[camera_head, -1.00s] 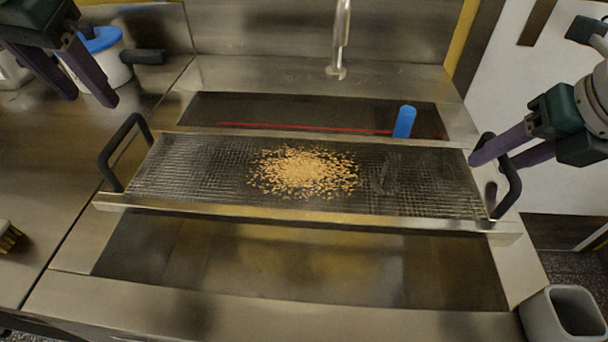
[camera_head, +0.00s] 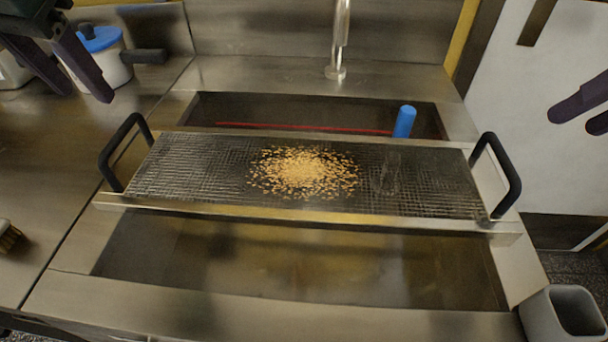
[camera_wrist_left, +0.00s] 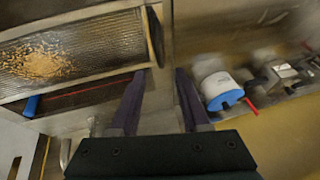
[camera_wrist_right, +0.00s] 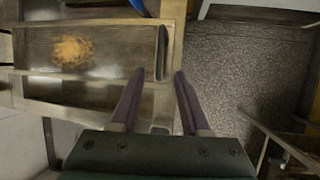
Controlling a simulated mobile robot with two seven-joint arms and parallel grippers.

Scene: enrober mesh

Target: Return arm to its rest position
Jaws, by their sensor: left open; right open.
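My right gripper (camera_head: 585,108) is open and empty at the right edge of the head view, apart from the mesh tray's right handle; most of its arm is out of view. In the right wrist view its fingers (camera_wrist_right: 157,100) are spread with nothing between them. My left gripper (camera_head: 72,70) is open and empty at the upper left, above the counter; its fingers (camera_wrist_left: 160,100) also show spread in the left wrist view. The mesh tray (camera_head: 220,178) lies across the sink, with a heap of tan crumbs (camera_head: 303,170) on its middle.
Black handles stand at the tray's left (camera_head: 117,150) and right (camera_head: 508,178) ends. A blue-handled red tool (camera_head: 404,121) lies behind the tray. A faucet (camera_head: 338,40) stands at the back. A white tub with a blue lid (camera_head: 100,40) is near my left gripper. A grey bin (camera_head: 562,315) is at lower right.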

